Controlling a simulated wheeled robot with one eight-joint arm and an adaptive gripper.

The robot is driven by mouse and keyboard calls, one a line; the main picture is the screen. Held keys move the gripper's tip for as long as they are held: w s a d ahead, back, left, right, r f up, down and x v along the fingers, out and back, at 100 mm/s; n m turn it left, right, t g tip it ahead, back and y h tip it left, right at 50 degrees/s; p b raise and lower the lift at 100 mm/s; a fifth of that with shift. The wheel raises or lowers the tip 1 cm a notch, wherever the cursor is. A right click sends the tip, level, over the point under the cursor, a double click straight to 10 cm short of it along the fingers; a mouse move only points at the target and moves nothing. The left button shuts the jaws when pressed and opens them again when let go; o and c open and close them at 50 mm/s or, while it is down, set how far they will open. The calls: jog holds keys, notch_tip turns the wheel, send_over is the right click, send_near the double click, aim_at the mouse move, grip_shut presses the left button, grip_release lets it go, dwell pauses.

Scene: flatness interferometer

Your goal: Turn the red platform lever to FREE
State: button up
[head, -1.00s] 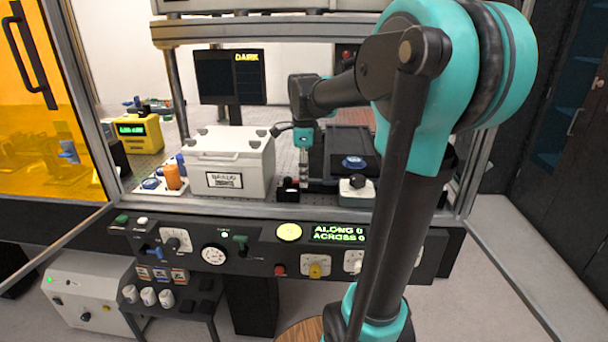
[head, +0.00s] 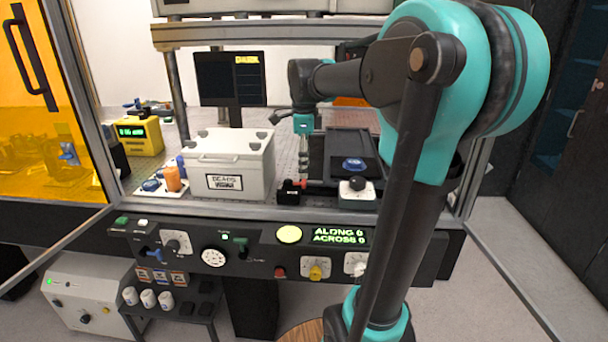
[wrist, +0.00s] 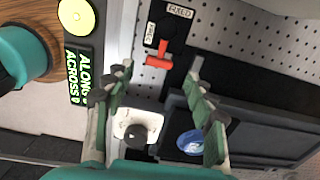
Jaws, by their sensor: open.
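The red platform lever (wrist: 158,60) shows in the wrist view on a small black block, with a FIXED label (wrist: 180,11) above it and a second label (wrist: 150,33), likely FREE, beside it. Which label the lever points to is hard to tell. In the head view the red lever (head: 314,183) sticks out right of its black block (head: 290,192). My gripper (wrist: 160,72) is open and empty, its fingers either side of the lever in the picture. In the head view my gripper (head: 304,168) hangs above the lever; contact is not visible.
A white-based black knob (head: 357,187) and a blue knob (head: 353,163) stand right of the lever. A pale lidded box (head: 230,165) stands left of it. The front panel (head: 190,255) carries knobs and the ALONG/ACROSS display (head: 339,236). A monitor (head: 230,78) stands behind.

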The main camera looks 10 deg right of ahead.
aim_at(304, 181)
notch_tip(304, 181, up, 8)
dwell(0.5)
